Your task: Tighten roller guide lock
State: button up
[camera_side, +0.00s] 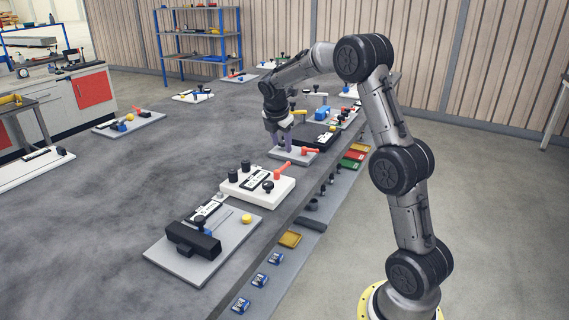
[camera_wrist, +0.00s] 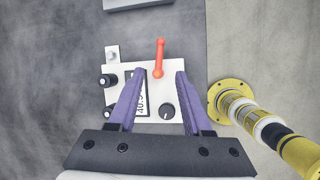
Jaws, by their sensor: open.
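The roller guide unit is a white block (camera_side: 285,190) near the front of the table. In the wrist view, the white block (camera_wrist: 149,71) carries a red lever (camera_wrist: 160,58), which I take to be the lock. The lever's handle points to the top of the picture. The red lever (camera_side: 280,173) also shows in the side view.
On the unit are two black knobs (camera_wrist: 106,94), a scale partly hidden by the left finger, and a round dark knob (camera_wrist: 167,111). A grey plate (camera_side: 235,228) with a black block (camera_side: 192,241) stands in front. More fixtures stand behind. The table edge is close on the right.

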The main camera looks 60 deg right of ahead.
aim_at(285, 165)
jog(key=x, duration=1)
jog(key=shift+d+f, duration=0.15)
jog(key=shift+f, duration=0.15)
grip_shut()
